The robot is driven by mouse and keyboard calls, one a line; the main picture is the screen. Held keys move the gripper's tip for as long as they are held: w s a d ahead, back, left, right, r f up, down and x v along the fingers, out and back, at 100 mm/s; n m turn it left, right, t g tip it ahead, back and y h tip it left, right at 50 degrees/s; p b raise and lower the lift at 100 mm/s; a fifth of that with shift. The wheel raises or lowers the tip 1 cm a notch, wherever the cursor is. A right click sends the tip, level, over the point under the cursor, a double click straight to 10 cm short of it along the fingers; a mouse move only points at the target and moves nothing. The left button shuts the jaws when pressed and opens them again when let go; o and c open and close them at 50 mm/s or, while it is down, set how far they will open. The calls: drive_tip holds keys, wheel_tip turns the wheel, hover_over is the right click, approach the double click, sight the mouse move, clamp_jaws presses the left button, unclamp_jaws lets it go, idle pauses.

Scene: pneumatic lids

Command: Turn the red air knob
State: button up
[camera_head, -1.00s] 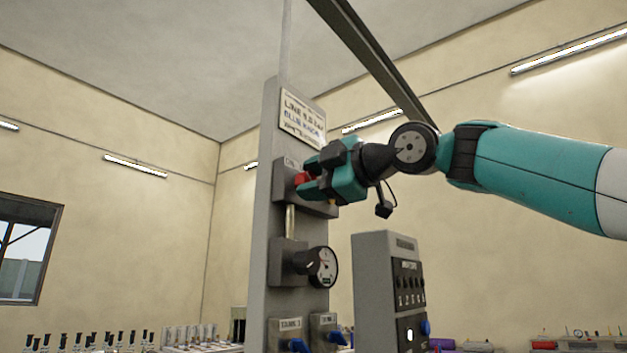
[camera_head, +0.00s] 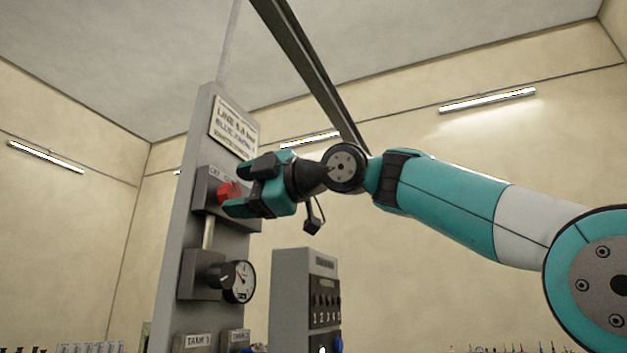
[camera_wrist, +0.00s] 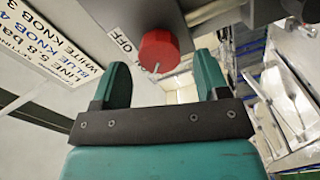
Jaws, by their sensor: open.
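The red air knob (camera_head: 230,193) sits on a grey block (camera_head: 206,187) high on the grey panel. In the wrist view the red knob (camera_wrist: 159,51) has a pale pointer line on its face, and an "OFF" label (camera_wrist: 122,39) is beside it. My gripper (camera_head: 240,186) is open in front of the knob. In the wrist view the gripper's fingers (camera_wrist: 162,80) are apart, and the knob shows beyond the tips, roughly centred between them. No contact with the knob shows there. In the head view one finger partly overlaps the knob's surroundings.
A black knob (camera_head: 221,276) and a gauge (camera_head: 241,281) are lower on the panel (camera_head: 176,240). A sign (camera_head: 234,127) is above the red knob. A grey box with numbered controls (camera_head: 303,300) stands right of the panel, below my arm.

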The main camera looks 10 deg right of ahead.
drive_tip(key=b+v, duration=0.2)
drive_tip(key=v, duration=1.4)
drive_tip(key=shift+b, duration=0.4)
drive_tip(key=shift+f, duration=0.15)
wheel_tip(320, 180, down, 24)
drive_tip(key=w+a+m+g+h, duration=0.25)
drive_tip(key=m+h, duration=0.25)
drive_tip(key=m, duration=0.6)
drive_tip(key=s+d+f+m+g+h, duration=0.1)
drive_tip(key=s+f+m+g+h, duration=0.1)
drive_tip(key=s+f, duration=0.7)
drive_tip(key=s+d+f+m+g+h, duration=0.2)
drive_tip(key=s+f+m+g, duration=0.3)
drive_tip(key=s+f, duration=0.5)
wheel_tip(320, 180, down, 9)
drive_tip(key=shift+s+d+r+g+h, duration=0.15)
drive_tip(key=shift+d+g+h, duration=0.3)
drive_tip(key=shift+g, duration=0.3)
drive_tip(key=shift+a, duration=0.15)
